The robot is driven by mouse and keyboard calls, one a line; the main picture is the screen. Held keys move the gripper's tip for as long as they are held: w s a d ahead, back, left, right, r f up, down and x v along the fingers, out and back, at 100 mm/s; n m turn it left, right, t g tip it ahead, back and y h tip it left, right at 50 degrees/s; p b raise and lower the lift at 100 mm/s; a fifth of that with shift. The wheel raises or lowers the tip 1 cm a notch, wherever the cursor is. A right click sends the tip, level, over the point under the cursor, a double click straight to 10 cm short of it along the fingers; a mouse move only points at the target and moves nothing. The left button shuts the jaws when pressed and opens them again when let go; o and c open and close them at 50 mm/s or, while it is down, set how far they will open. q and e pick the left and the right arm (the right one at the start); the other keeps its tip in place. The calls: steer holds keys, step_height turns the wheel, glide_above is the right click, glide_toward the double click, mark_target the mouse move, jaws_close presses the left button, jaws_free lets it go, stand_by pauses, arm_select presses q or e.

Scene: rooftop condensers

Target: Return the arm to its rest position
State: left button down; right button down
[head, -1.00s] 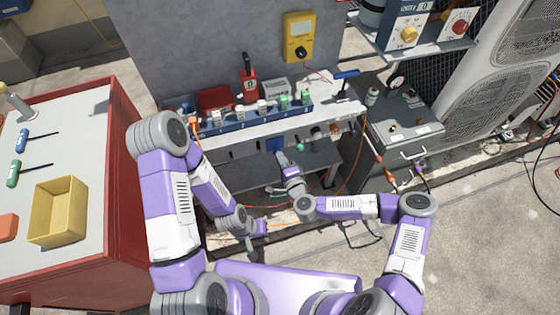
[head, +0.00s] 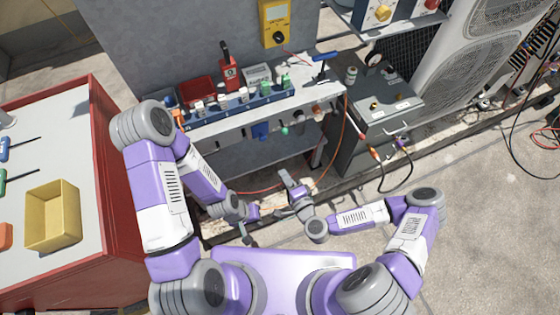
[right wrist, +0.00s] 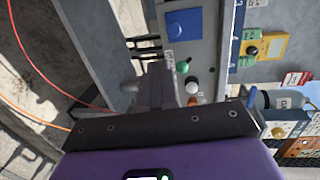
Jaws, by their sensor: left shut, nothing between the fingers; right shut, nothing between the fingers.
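My right gripper (head: 284,177) is shut and empty, in front of the bench and just below its work shelf in the picture. It also shows in the right wrist view (right wrist: 158,75), with its fingers together and nothing between them. My left gripper (head: 249,236) hangs lower, close to my base, with its arm folded at the left. It is shut and empty. Neither gripper visibly touches anything.
The grey bench (head: 225,128) carries a blue rack (head: 240,103) of small bottles. A grey case (head: 375,115) stands right of it. The red cabinet (head: 115,180) with a yellow bin (head: 52,215) is at the left. Open paving lies at the right.

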steer(key=shift+s+d, duration=0.1)
steer(key=shift+s, duration=0.1)
steer(key=s+d+f+n+g+h+p, duration=0.1)
steer(key=s+d+f+n+g+p, duration=0.25)
steer(key=s+f+n+g, duration=0.5)
steer(key=s+d+r+n+g+h, duration=0.1)
steer(key=s+d+r+g+h, duration=0.2)
steer(key=s+d+g, duration=0.1)
steer(key=d+g, duration=0.1)
steer(key=d, duration=0.1)
steer(key=shift+d+r, duration=0.3)
steer(key=shift+r, duration=0.05)
